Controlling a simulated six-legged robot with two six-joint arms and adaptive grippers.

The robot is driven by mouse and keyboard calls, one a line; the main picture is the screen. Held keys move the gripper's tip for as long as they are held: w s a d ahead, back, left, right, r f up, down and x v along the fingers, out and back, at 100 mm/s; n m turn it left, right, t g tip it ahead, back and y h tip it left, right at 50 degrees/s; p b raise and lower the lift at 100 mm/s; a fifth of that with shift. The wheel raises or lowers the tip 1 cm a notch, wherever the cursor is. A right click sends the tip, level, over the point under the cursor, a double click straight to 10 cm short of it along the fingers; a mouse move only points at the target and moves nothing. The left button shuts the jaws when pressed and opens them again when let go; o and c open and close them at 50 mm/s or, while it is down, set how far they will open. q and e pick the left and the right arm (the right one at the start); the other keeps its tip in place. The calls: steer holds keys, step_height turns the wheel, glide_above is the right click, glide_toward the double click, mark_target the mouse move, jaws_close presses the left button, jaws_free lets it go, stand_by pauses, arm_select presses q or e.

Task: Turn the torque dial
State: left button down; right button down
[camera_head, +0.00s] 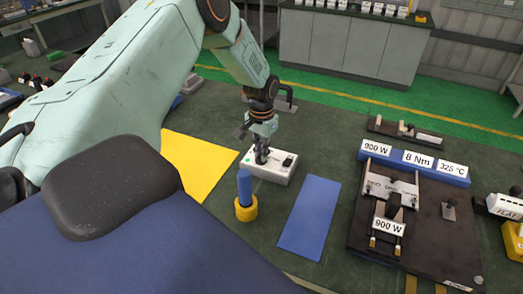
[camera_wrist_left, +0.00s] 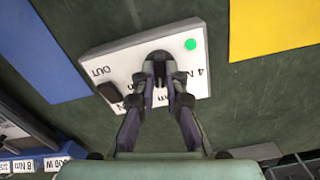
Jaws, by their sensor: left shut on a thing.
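The torque box (camera_head: 275,166) is a white box with a dark base on the green bench mat, in the middle of the head view. In the left wrist view its white top (camera_wrist_left: 130,62) carries Nm markings, a green dot, a black part near the OUT label, and the dark torque dial (camera_wrist_left: 158,59). My left gripper (camera_head: 261,155) reaches down from above onto the dial. In the wrist view my left gripper (camera_wrist_left: 160,98) has both fingers closed around the dial, hiding much of it and some lettering. My right gripper is not in view.
A blue screwdriver-like tool (camera_head: 244,188) stands upright in a yellow holder (camera_head: 246,209) in front of the box. A yellow mat (camera_head: 200,160) and a blue mat (camera_head: 309,217) lie either side. A dark fixture (camera_head: 425,235) with 900 W, 8 Nm and 325 °C signs (camera_head: 416,159) stands right.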

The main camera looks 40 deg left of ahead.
arm_select(q)
steer(key=m, duration=0.4)
steer(key=shift+m+b, duration=0.3)
steer(key=m, duration=0.4)
steer(key=shift+b, duration=0.35)
steer(key=shift+m, duration=0.3)
steer(key=c, duration=1.4)
jaws_free()
steer(key=shift+s, duration=0.15)
step_height(320, 180, up, 12)
